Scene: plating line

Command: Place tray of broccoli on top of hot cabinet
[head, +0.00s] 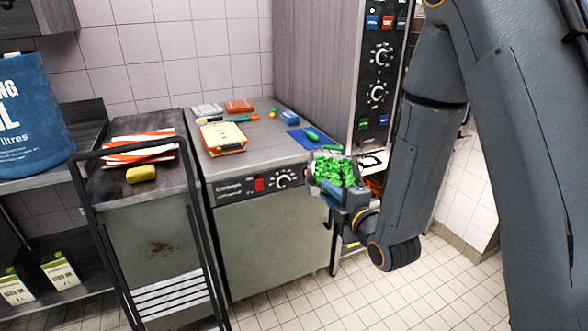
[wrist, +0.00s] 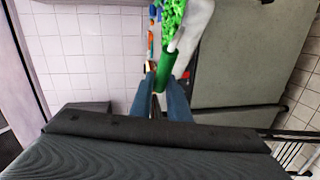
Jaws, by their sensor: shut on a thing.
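The tray of broccoli (head: 335,172) is heaped with bright green florets. My gripper (head: 348,190) is shut on it and holds it in the air at the right front of the hot cabinet (head: 265,228). In the wrist view the fingers (wrist: 160,84) close on a green part at the edge of the tray (wrist: 196,28), and florets show above. The hot cabinet is a grey metal box with a red switch and a dial along its upper front. The underside of the tray is hidden.
On the cabinet top are an orange-rimmed tray (head: 222,138), a blue mat (head: 306,138) with a green item, a blue block (head: 289,117) and small items at the back. Its front middle looks clear.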

